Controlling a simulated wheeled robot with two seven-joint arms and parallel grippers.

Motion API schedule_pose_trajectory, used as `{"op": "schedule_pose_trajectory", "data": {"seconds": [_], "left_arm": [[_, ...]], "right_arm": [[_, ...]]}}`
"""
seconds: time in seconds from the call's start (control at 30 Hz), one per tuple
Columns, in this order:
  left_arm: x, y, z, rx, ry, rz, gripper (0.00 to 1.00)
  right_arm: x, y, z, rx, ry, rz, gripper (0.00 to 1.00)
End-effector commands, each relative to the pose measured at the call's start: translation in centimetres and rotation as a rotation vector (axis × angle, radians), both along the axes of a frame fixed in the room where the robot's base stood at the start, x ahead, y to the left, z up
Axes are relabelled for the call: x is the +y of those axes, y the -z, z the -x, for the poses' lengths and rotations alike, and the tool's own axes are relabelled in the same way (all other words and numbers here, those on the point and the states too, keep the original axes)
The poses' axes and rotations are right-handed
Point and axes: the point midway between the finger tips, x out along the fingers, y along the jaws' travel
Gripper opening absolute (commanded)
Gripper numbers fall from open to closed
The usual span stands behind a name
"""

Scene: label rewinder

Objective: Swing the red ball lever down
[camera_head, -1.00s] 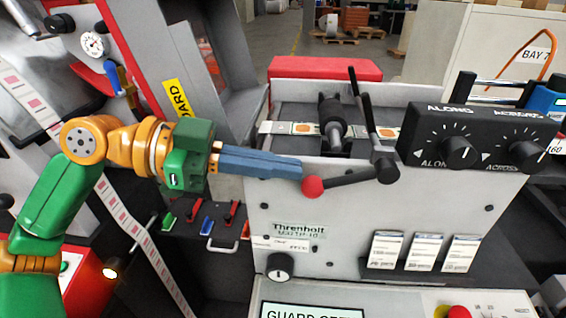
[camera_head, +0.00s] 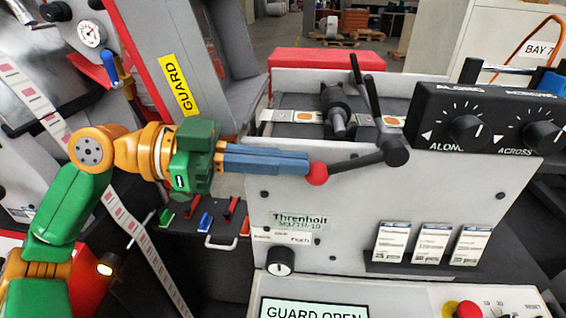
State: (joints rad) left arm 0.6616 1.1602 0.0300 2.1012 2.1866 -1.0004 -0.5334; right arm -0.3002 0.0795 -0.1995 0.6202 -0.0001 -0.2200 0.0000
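The red ball (camera_head: 317,174) is the end of a black lever (camera_head: 352,162) on the front of the grey machine (camera_head: 330,215). The lever runs from its black pivot at the upper right down slightly to the left, to the ball. My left gripper (camera_head: 306,166) comes in from the left with its blue-grey fingers level, their tips at the ball's left side. The tips look to be touching the ball. The fingers look close together, but I cannot tell whether they grip the ball. My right gripper is out of view.
A black knob box (camera_head: 487,118) stands right of the lever pivot. A label strip (camera_head: 300,116) and black roller (camera_head: 335,105) lie above. Card holders (camera_head: 433,242) and a small knob (camera_head: 280,262) are below. A screen (camera_head: 312,308) reads "GUARD OPEN".

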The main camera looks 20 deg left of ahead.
Motion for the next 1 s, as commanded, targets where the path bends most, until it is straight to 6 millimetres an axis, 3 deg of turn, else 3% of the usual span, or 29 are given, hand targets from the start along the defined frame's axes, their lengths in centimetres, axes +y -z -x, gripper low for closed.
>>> {"op": "schedule_pose_trajectory", "data": {"seconds": [0.4, 1.0], "left_arm": [[-0.6, 3.4, -0.1, -0.047, 0.003, 0.156, 0.0], [-1.7, 5.1, -0.5, -0.043, 0.002, 0.153, 0.0]], "right_arm": [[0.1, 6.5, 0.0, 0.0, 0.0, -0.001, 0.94], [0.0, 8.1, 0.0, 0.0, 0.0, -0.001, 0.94]]}}
